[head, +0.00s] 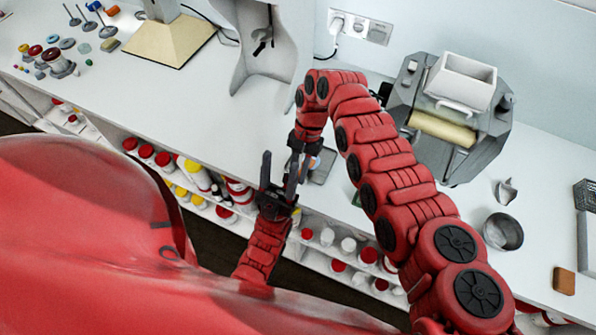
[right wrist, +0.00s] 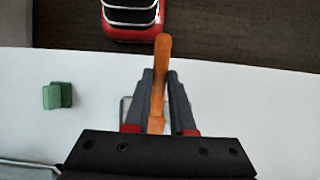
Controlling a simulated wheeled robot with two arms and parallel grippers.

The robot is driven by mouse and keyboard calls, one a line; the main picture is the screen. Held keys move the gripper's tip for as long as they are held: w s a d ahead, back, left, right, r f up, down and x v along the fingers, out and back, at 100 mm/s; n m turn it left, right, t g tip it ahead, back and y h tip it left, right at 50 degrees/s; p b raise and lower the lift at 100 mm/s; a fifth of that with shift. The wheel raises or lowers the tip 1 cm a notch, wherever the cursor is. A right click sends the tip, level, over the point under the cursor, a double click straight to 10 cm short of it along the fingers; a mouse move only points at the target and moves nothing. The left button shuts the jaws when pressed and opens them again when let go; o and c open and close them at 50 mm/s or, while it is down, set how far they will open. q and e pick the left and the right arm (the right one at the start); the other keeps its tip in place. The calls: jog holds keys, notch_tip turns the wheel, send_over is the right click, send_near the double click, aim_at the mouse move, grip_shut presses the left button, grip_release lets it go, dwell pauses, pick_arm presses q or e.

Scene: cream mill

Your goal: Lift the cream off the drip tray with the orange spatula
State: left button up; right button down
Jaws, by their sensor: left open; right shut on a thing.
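The orange spatula (right wrist: 163,58) is held between the fingers of my right gripper (right wrist: 160,84), its handle end sticking out past the fingertips over the counter's edge. In the head view my right gripper (head: 303,158) is low over the counter's front edge, and the spatula is mostly hidden there. My left gripper (head: 279,180) is open and empty, just left of it, in front of the counter. The mill (head: 408,92), a grey machine with a white hopper (head: 463,80) and a cream-coloured roller (head: 442,132), stands at the back right. I cannot make out the drip tray or cream on it.
A flat grey piece (head: 322,166) lies by the right gripper. A green block (right wrist: 56,96) lies on the counter. A metal cup (head: 503,231) and a brown block (head: 564,281) are at right. Jars fill shelves below. The counter (head: 195,95) at left is largely clear.

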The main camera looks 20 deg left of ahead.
jog(key=shift+r+p, duration=1.9)
jog(key=shift+r, duration=0.75)
